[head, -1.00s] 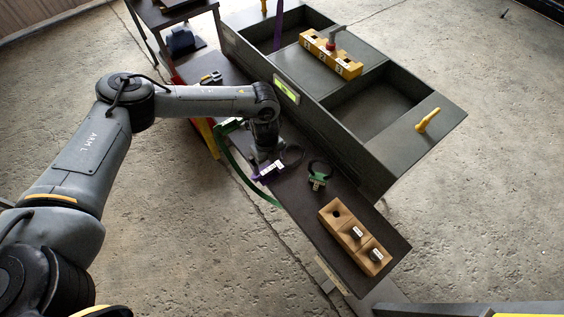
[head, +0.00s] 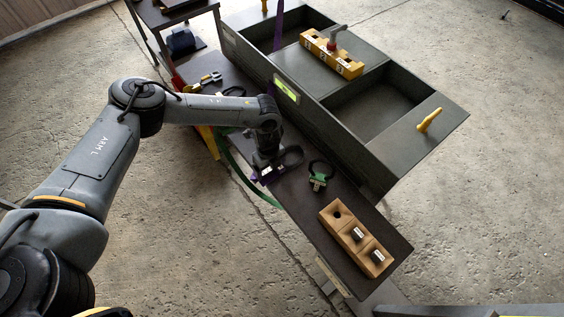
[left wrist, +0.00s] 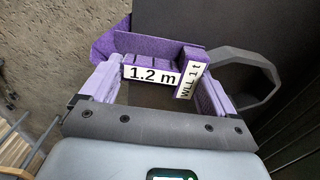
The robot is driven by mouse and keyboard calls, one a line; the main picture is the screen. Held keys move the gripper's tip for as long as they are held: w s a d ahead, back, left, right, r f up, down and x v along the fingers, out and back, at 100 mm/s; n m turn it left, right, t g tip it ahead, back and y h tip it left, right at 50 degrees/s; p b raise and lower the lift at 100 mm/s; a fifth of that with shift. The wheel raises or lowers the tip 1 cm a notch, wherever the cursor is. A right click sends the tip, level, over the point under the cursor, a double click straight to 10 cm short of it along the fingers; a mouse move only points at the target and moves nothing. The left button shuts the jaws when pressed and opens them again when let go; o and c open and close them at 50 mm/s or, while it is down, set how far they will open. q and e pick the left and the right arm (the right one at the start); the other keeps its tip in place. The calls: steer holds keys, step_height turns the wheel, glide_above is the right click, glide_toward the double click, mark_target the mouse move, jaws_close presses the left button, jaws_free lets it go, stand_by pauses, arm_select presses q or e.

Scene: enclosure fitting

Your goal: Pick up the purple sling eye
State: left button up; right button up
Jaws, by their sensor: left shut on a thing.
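The purple sling eye (left wrist: 150,52) has a dark ring (left wrist: 245,80) on its right and white tags reading "1.2 m" and "WLL 1 t". My left gripper (left wrist: 155,85) has its two pale purple fingers on either side of the eye's tagged block and is shut on it. In the head view my left gripper (head: 265,170) points down at the narrow bench's near edge, with the dark ring (head: 291,157) beside it. I cannot tell whether the eye is clear of the bench. The gripper hides most of the eye there. My right gripper is not in view.
A green sling eye with a dark ring (head: 319,178) lies just right on the bench. A wooden block (head: 340,216) with holes and pegs is at the bench's right end. The grey enclosure (head: 340,143) stands behind. A green strap (head: 240,180) hangs in front.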

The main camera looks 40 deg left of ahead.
arm_select(q)
step_height(320, 180, up, 10)
steer(key=p, duration=0.2)
stand_by(0.5)
steer(key=shift+r, duration=0.1)
stand_by(0.5)
